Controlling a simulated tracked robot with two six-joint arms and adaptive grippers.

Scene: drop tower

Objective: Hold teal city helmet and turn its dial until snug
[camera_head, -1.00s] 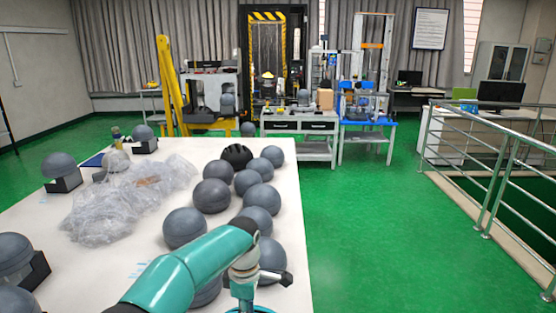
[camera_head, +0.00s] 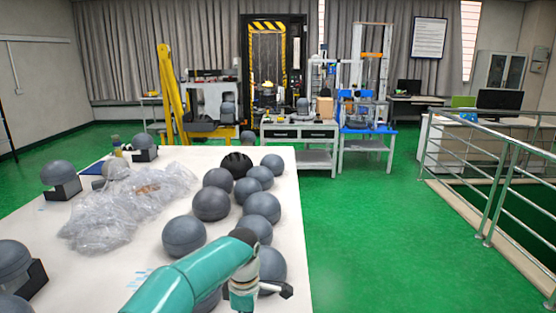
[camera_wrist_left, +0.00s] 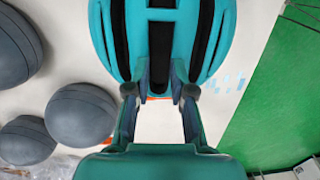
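The teal helmet (camera_wrist_left: 208,35) with black vent strips fills the upper middle of the left wrist view; its top edge is cut off. The tips overlap the rim in this view. Whether they press on it is unclear. In the head view, my left teal arm comes in at the bottom, and its wrist (camera_head: 243,285) is near the table's right side; the fingers are out of frame. The dial cannot be made out. My right gripper is not in view.
The white table (camera_head: 125,255) holds several grey headforms (camera_head: 184,237), a black helmet (camera_head: 236,165) and a clear plastic heap (camera_head: 125,205). Headforms stand close beside my left arm. The table's right edge is near, with open green floor (camera_head: 370,240) beyond. Metal railings (camera_head: 490,200) stand at right.

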